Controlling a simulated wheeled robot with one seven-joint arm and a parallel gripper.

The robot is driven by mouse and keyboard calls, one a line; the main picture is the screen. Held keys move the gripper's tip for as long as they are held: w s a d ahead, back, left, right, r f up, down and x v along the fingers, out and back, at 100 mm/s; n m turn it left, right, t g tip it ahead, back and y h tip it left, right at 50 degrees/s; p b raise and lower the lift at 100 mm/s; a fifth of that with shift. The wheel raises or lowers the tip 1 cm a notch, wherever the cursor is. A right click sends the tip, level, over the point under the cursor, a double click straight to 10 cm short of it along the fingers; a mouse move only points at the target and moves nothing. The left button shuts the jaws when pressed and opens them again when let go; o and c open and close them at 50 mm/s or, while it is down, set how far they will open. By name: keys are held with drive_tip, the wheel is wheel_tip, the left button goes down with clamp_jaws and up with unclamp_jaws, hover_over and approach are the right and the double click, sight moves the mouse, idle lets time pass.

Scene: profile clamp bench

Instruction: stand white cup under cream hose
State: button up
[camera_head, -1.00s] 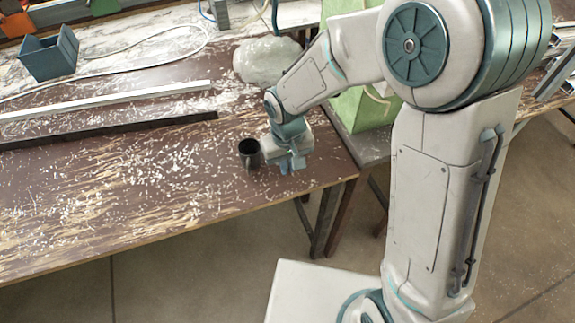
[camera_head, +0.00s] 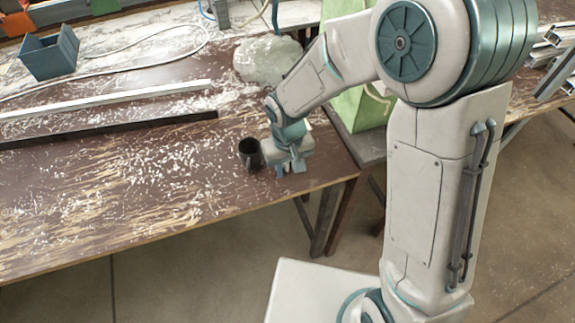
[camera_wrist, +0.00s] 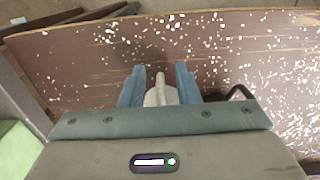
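My gripper (camera_head: 284,168) is low over the bench's right end, fingers pointing down, just right of a dark cup (camera_head: 250,155). In the wrist view its two blue fingers (camera_wrist: 161,86) stand apart. A pale grey-beige thing with a narrow upright part (camera_wrist: 160,95) shows between them. It may be the white cup, but most of it is hidden by the gripper body, and I cannot tell whether the fingers touch it. The dark cup's edge (camera_wrist: 240,92) shows right of the fingers. A pale, cream-looking hose (camera_head: 130,44) lies curved across the back of the bench.
A white bar (camera_head: 110,100) and a dark bar (camera_head: 110,131) lie across the bench (camera_head: 120,200), which is strewn with pale shavings. A blue bin (camera_head: 50,55) stands back left. A translucent lump (camera_head: 268,60) and a green box (camera_head: 355,105) are behind my gripper. The front middle is free.

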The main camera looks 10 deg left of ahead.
wheel_tip(320, 180, up, 12)
drive_tip(key=s+d+r+m+t, duration=0.1)
drive_tip(key=s+d+m, duration=0.1)
drive_tip(key=d, duration=0.6)
drive_tip(key=s+d+r+m+t, duration=0.1)
drive_tip(key=s+d, duration=0.3)
drive_tip(key=d, duration=0.4)
drive_tip(key=s+d+r+m+t, duration=0.1)
drive_tip(key=s+d+r+m, duration=0.2)
drive_tip(key=d, duration=0.5)
drive_tip(key=shift+d+r, duration=0.2)
drive_tip(key=shift+r, duration=0.05)
drive_tip(key=o, duration=0.6)
drive_tip(key=shift+c, duration=0.2)
drive_tip(key=c, duration=0.4)
drive_tip(key=shift+a, duration=0.15)
